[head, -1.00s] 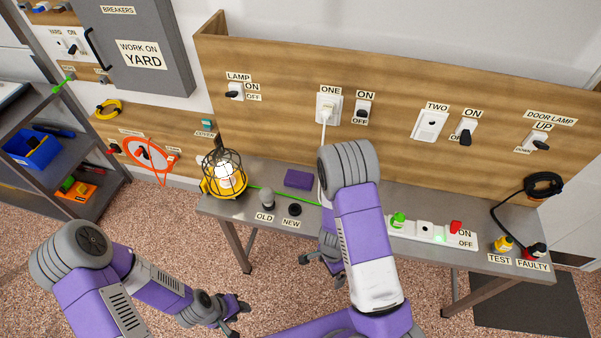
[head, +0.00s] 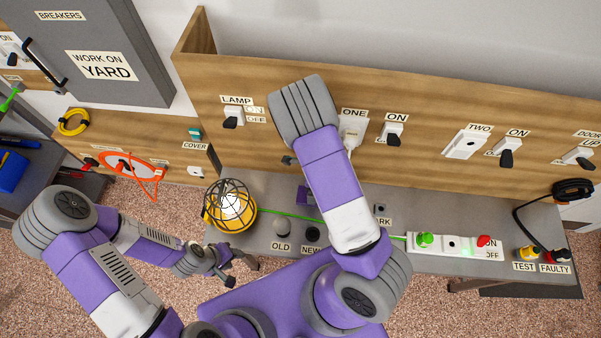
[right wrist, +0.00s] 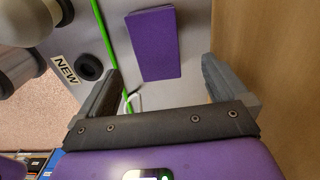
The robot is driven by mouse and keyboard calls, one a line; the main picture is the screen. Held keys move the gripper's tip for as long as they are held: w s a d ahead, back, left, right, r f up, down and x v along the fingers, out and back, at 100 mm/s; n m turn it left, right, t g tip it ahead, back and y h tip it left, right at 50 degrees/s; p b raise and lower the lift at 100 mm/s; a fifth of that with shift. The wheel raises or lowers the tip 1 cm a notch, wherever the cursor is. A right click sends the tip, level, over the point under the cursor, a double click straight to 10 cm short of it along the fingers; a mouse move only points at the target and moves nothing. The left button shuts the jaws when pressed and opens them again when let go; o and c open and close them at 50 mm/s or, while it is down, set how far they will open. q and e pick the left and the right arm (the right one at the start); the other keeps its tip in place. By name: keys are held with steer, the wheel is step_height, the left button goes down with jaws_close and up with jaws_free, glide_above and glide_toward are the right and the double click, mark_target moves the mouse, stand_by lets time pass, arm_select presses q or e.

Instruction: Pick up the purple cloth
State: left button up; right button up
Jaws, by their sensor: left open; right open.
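The purple cloth (right wrist: 153,43) is a flat, folded rectangle lying on the grey bench. In the right wrist view it lies just beyond my right gripper (right wrist: 166,85), between the lines of its two fingers. My left gripper (head: 227,273) is open and empty, low in front of the bench.
A green cord (right wrist: 102,40) runs along the bench beside the cloth. The wooden back panel (head: 420,105) rises behind. A power strip (head: 455,246) lies to the right.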

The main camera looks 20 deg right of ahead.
steer(key=shift+w+f, duration=0.1)
steer(key=shift+f, duration=0.1)
steer(key=shift+s+f+b, duration=0.5)
steer(key=shift+s+f, duration=0.15)
steer(key=shift+f, duration=0.05)
steer(key=f, duration=0.1)
steer(key=f+b, duration=0.1)
steer(key=f, duration=0.2)
steer(key=shift+w+a+f, duration=0.1)
steer(key=shift+w+f, duration=0.15)
steer(key=shift+f, duration=0.4)
arm_select(q)
steer(key=shift+s+f, duration=0.25)
steer(key=shift+f, duration=0.3)
steer(key=shift+s+f, duration=0.25)
steer(key=shift+f, duration=0.25)
arm_select(e)
steer(key=shift+c, duration=1.3)
steer(key=c, duration=0.9)
